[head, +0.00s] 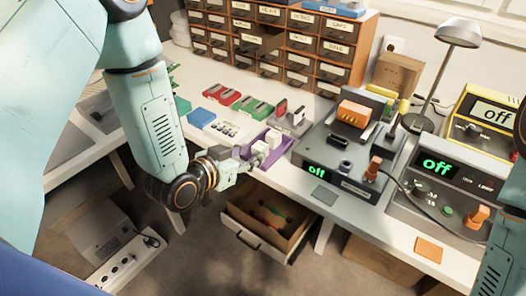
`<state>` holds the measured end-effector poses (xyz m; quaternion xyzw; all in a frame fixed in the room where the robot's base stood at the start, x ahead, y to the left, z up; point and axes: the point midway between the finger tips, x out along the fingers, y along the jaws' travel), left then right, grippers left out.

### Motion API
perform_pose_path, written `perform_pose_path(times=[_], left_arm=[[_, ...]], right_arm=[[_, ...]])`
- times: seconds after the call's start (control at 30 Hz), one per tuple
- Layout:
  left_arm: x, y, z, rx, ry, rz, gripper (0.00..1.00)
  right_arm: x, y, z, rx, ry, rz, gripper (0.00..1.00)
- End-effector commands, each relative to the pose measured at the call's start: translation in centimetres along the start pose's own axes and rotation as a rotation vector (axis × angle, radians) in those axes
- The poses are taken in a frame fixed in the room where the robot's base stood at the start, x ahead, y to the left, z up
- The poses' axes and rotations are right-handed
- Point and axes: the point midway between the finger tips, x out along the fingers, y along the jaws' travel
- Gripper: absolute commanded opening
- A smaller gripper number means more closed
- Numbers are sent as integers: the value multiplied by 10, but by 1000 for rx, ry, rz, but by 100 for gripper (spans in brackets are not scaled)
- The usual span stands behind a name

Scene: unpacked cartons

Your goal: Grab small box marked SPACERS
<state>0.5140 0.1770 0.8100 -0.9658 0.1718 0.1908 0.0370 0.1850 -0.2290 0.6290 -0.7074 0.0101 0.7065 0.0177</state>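I cannot read the word SPACERS on any item in the head view. A purple tray (287,149) near the table's front edge holds small white box-like items (273,140). Any marking on them is too small to read. My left gripper (257,160) is at the tray's near left side, close to the white items. Its fingers are small and partly merge with the tray, so I cannot tell whether they are open or touching anything. My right arm shows at the lower right edge, but its gripper is out of view.
A wooden cabinet of labelled drawers (270,42) stands at the back. Blue (200,117), red and green boxes lie left of the tray. A grey bench unit (350,150) stands to its right, with a lamp (456,34) behind. An open drawer (262,222) is below the table edge.

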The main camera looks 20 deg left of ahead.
Motion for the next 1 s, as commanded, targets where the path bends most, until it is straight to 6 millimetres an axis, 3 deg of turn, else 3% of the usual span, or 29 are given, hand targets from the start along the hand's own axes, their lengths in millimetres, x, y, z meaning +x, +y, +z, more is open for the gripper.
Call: perform_pose_path(times=[0.4,0.73,1.0], left_arm=[[54,-4,1,-2,0,-2,40],[60,-2,0,-4,-1,-3,40],[60,-2,0,-4,-1,-3,17]], right_arm=[[16,0,0,0,0,0,40],[16,0,0,0,0,0,40],[16,0,0,0,0,0,40]])
